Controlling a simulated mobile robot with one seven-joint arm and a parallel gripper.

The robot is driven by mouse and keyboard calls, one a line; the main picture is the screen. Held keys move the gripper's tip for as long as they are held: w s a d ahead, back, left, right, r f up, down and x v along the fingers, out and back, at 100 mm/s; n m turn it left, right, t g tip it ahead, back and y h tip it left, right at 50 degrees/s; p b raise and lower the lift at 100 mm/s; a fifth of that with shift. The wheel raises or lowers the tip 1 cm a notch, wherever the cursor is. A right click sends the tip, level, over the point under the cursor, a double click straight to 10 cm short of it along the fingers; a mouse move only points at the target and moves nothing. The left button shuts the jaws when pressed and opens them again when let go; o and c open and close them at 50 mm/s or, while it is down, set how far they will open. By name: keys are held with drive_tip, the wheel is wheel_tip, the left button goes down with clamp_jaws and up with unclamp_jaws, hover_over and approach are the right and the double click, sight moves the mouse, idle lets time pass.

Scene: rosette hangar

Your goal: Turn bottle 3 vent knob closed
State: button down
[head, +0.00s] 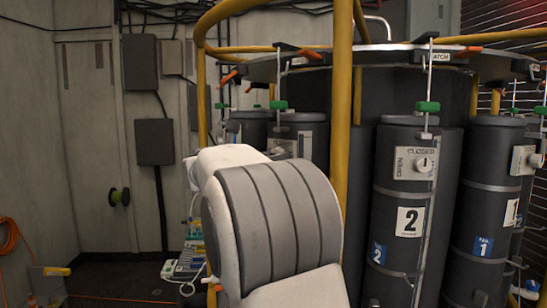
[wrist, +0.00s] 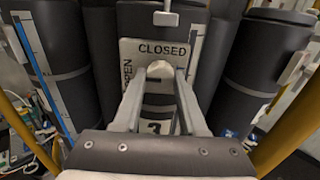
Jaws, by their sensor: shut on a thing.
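In the wrist view, the dark bottle (wrist: 205,18) straight ahead carries a white plate (wrist: 190,38) marked CLOSED along the top and OPEN up the left side. Its pale round vent knob (wrist: 155,68) sits between the fingertips of my gripper (wrist: 158,74), which is shut on it. The number label (wrist: 153,127) below is partly hidden by my fingers; it looks like a 3. I cannot tell where the knob points. In the head view, my arm hides the gripper and most of this bottle.
In the head view, bottle 2 (head: 412,255) and bottle 1 (head: 490,215) stand to the right, under a round frame with orange levers (head: 468,51). A yellow upright pole (head: 341,120) stands close beside my arm. Open floor lies at the lower left.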

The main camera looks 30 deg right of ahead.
drive_tip(key=shift+f+m+b, duration=0.1)
drive_tip(key=shift+m+b, duration=0.2)
drive_tip(key=shift+b, duration=0.05)
drive_tip(key=shift+m+b, duration=6.7)
drive_tip(key=shift+m, duration=1.9)
drive_tip(key=shift+r, duration=0.2)
drive_tip(key=shift+c, duration=2.2)
unclamp_jaws()
drive_tip(key=shift+a, duration=0.2)
